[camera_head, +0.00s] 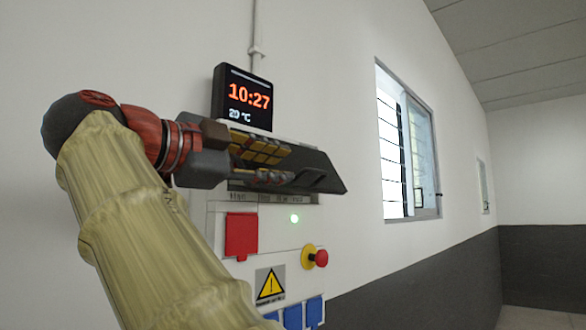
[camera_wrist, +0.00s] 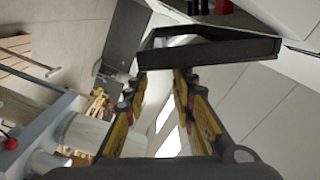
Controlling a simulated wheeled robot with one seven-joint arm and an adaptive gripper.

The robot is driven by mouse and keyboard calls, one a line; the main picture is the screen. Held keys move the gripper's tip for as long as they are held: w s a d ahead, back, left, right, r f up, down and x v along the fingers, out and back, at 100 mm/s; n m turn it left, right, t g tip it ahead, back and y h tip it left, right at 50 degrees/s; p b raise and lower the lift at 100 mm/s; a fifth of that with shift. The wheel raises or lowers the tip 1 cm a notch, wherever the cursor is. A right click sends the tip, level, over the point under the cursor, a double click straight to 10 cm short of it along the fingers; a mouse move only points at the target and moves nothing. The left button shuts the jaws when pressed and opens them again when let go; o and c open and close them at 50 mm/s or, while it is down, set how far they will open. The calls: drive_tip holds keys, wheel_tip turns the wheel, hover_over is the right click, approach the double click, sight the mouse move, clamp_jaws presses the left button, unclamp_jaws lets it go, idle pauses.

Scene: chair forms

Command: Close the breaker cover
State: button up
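The breaker cover (camera_head: 325,172) is a dark panel that sticks out from the upper part of the grey wall box (camera_head: 217,225). In the wrist view the cover (camera_wrist: 225,50) shows as a black-rimmed frame across the top middle, just past my fingertips. My gripper (camera_head: 285,165) is at the cover's left part in the head view and overlaps it. In the wrist view my gripper's (camera_wrist: 162,78) two yellow-and-black fingers stand apart with nothing between them. I cannot tell whether the tips touch the cover. The breakers are hidden in the head view.
A clock display (camera_head: 243,97) is on the wall above the box. A window (camera_head: 405,150) is to the right, with open room in front.

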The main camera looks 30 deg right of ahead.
drive_tip(key=shift+v, duration=0.85)
drive_tip(key=shift+c, duration=0.2)
